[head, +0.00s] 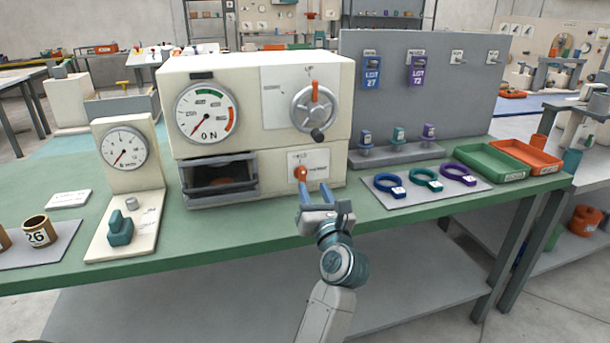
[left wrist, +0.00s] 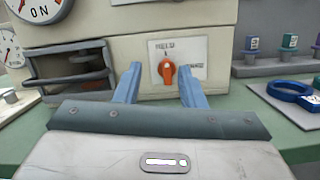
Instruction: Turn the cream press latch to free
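The cream press (head: 255,130) stands on the green bench. Its latch is an orange knob (head: 301,174) on a white plate low on the press front, right of the open slot. In the left wrist view the latch (left wrist: 167,72) sits upright, its narrow end toward the word HELD above it. The plate's right-hand word is partly covered by a finger. My left gripper (head: 315,188) is open in front of the latch. In the left wrist view its blue fingers (left wrist: 160,72) stand either side of the latch, with gaps; contact does not show. My right gripper is out of view.
A handwheel (head: 315,107) and a dial gauge (head: 205,112) are above on the press. Coloured rings lie on a grey mat (head: 407,200) to the right, beside green (head: 490,163) and orange trays. A smaller cream gauge stand (head: 124,150) is on the left.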

